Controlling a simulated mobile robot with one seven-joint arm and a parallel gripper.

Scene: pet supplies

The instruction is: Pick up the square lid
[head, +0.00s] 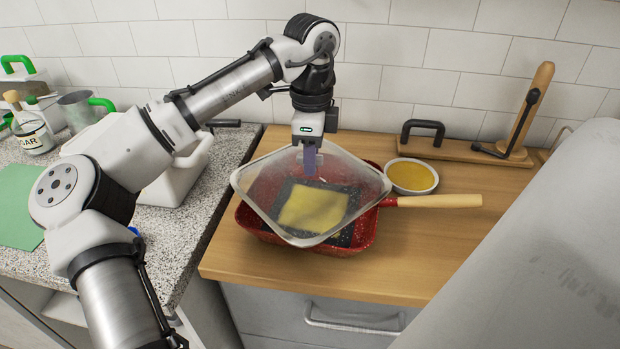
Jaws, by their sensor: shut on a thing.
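The square lid (347,174) is clear glass with a pale metal rim. It is tilted and turned like a diamond over a red square pan (372,226). My gripper (309,168) points down and is shut on the lid at its middle; the exact grip is small in the picture. The lid appears raised above the pan, though part of its rim overlaps the pan's edge in view. Through the glass I see a yellow slab (313,208) on a dark square.
The pan's wooden handle (440,201) points right. A bowl of yellow stuff (411,177) stands behind it. A board with black handles (465,150) lies by the tiled wall. A white container (180,175) stands left. The wooden counter (400,270) is clear in front.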

